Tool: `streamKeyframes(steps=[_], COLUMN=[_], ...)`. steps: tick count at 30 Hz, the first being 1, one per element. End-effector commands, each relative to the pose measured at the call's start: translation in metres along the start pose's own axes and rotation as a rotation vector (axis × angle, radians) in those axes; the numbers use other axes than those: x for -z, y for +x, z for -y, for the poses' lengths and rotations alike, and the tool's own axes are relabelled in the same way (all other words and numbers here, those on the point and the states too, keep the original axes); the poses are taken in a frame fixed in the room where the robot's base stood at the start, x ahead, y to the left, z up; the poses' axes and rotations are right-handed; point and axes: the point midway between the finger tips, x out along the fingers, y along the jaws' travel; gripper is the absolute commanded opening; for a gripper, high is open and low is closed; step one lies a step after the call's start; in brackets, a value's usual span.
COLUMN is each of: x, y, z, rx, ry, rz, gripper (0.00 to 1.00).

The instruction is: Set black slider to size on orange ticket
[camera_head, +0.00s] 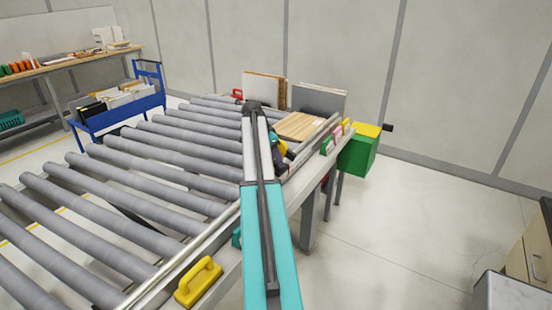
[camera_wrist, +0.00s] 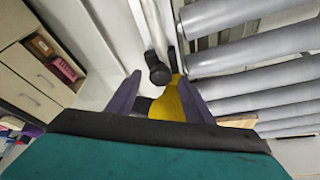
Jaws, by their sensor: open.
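My gripper (camera_wrist: 159,82) is open, with its two purple fingers apart in the wrist view. A yellow piece (camera_wrist: 170,104) shows beyond and between the fingers; I cannot tell what it is or whether they touch it. In the head view my arm partly hides the gripper, which is beside the wooden board. A black piece (camera_head: 388,128) sticks out beside a green box with a yellow top (camera_head: 360,150); I cannot tell whether it is the slider. Small coloured pieces (camera_head: 338,134) stand along the table's right edge, too small to identify an orange ticket.
A roller conveyor (camera_head: 150,165) fills the left and middle. A wooden board (camera_head: 299,126) lies near its far right end, with upright panels (camera_head: 320,98) behind. A yellow handled block (camera_head: 198,282) sits on the near edge. A blue cart (camera_head: 118,112) stands at left.

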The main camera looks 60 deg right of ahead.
Motion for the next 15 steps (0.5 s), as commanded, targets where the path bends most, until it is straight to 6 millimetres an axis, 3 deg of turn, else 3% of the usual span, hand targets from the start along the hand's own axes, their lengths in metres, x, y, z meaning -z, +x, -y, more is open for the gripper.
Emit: streamKeyframes(steps=[15], x=[0.0005], y=[0.012], z=[-0.0004], rx=[0.0], ry=[0.001], rz=[0.0], gripper=[0.47])
